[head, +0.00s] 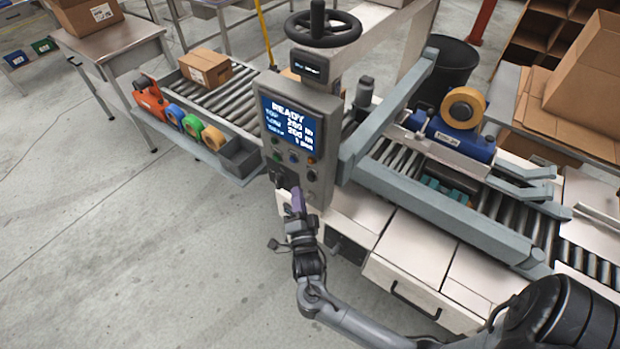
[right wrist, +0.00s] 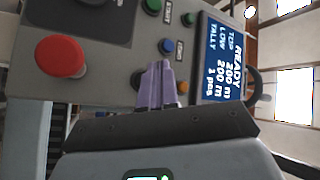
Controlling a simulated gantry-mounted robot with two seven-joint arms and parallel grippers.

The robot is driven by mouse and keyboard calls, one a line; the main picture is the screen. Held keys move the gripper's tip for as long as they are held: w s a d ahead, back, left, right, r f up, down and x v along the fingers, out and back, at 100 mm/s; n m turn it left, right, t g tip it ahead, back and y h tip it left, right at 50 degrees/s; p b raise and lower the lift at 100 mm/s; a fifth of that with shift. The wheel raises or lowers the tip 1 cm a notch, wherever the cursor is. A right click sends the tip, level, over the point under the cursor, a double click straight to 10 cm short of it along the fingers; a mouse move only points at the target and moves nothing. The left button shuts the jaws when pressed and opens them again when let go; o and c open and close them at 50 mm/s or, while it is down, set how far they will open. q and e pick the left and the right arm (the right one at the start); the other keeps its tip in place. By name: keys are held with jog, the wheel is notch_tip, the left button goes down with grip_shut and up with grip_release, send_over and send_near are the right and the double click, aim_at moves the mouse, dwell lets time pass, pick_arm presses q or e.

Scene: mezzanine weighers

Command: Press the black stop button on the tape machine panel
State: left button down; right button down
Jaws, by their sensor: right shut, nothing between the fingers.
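The grey tape machine panel (head: 322,112) has a lit screen reading READY, with buttons below it. A black button (head: 311,176) sits low on the panel's right side. In the right wrist view a dark round button (right wrist: 138,77) is partly hidden behind the fingers. My right gripper (head: 298,196) is shut and empty, its purple fingertips in front of the panel's lower part. The same fingertips (right wrist: 158,70) point at the panel in the right wrist view, close to the dark button; I cannot tell if they touch. My left gripper is not in view.
A large red button (right wrist: 60,56), a blue button (right wrist: 165,45) and an orange button (right wrist: 183,87) lie around the fingertips. A grey rail (head: 430,205) and the roller conveyor stand right of the panel. A tape shelf (head: 200,150) is left. Open floor lies front left.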

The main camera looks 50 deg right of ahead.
jog(key=shift+s+a, duration=0.15)
jog(key=shift+a, duration=1.05)
